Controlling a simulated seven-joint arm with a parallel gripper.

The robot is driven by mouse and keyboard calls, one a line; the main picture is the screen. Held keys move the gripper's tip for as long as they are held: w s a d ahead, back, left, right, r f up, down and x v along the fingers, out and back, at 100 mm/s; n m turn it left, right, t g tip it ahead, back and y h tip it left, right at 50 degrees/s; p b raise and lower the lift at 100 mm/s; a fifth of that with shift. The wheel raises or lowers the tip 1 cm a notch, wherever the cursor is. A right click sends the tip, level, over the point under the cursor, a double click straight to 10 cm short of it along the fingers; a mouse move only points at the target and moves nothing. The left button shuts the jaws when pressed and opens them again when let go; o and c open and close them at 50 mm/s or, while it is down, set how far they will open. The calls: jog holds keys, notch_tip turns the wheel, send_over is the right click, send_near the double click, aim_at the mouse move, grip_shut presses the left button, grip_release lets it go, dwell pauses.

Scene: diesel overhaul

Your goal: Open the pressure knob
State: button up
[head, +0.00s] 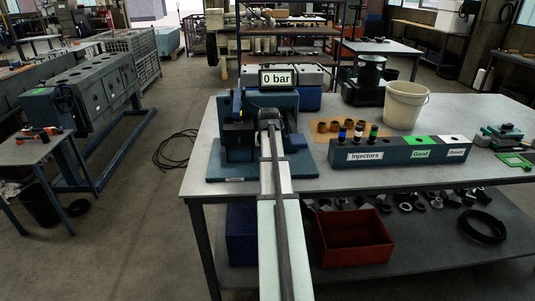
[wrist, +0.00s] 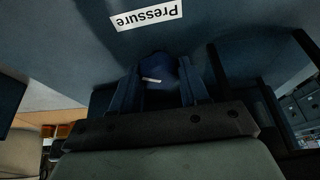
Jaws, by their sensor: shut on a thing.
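The pressure knob (wrist: 158,72) is dark blue with a short white mark, in the middle of the wrist view. It sits below an upside-down white "Pressure" label (wrist: 146,17) on the blue panel. My gripper (wrist: 160,82) has a finger on each side of the knob and is shut on it. In the head view my arm reaches to the blue test stand (head: 225,165) and hides the knob and fingertips. The display (head: 277,78) on top of the stand reads "0 bar".
The stand is on a grey table (head: 340,182). A red bin (head: 352,240) and several small parts lie on the lower shelf.

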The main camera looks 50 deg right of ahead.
jog(key=shift+n+t+y, duration=0.4)
jog(key=shift+n+y, duration=0.2)
jog(key=shift+n, duration=1.2)
jog(key=o, duration=1)
jog(key=shift+o, duration=0.2)
jog(key=shift+s, duration=0.1)
jog(key=v, duration=1.3)
jog(key=shift+r, duration=0.4)
jog(key=shift+s+d, duration=0.1)
